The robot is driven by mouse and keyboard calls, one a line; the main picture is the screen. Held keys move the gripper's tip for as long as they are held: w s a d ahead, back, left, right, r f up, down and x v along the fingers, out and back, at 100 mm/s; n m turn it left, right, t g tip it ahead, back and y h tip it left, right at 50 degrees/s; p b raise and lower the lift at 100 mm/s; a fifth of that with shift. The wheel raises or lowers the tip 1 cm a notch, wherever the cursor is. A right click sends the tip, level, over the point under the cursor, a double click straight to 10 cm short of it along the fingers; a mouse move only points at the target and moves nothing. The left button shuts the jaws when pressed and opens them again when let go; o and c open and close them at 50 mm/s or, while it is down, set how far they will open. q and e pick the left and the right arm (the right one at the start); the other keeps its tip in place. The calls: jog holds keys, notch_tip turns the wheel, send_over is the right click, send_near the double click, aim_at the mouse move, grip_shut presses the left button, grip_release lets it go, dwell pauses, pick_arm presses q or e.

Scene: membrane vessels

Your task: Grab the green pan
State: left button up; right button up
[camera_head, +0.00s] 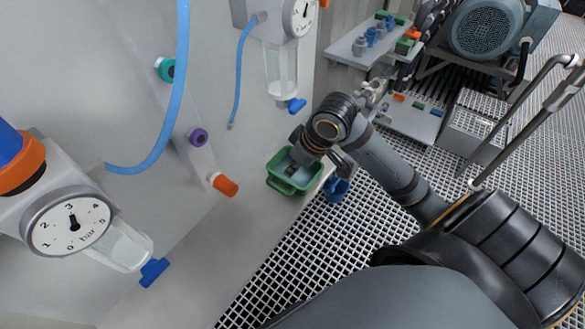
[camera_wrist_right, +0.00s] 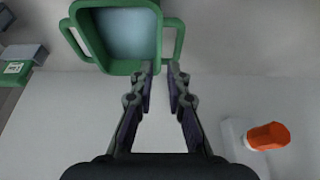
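The green pan (camera_head: 272,181) has a pale blue-grey inside and sits beside the pale wall, left of the floor grating in the head view. It shows at the top of the right wrist view (camera_wrist_right: 88,40), with a loop handle on each side. My right gripper (camera_head: 318,158) is above the pan in the head view, hiding part of it. In the wrist view my right gripper (camera_wrist_right: 161,72) has its two fingers apart, with tips by the pan's lower right corner. Whether they touch its rim I cannot tell. My left gripper is out of view.
A blue container (camera_head: 338,190) stands right of the pan. An orange knob (camera_head: 225,185) sticks out to the left and also shows in the wrist view (camera_wrist_right: 268,136).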

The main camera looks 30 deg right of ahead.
aim_at(285, 179)
jog(key=b+x, duration=0.1)
jog(key=x, duration=0.2)
jog(key=shift+a+f, duration=0.1)
jog(key=shift+f, duration=0.05)
jog(key=shift+b+x, duration=0.3)
jog(key=shift+x, duration=0.85)
jog(key=x, duration=0.2)
jog(key=b+x, duration=0.1)
jog(key=x, duration=0.1)
jog(key=shift+d, duration=0.2)
jog(key=shift+w, duration=0.1)
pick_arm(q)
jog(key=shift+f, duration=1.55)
pick_arm(e)
grip_shut()
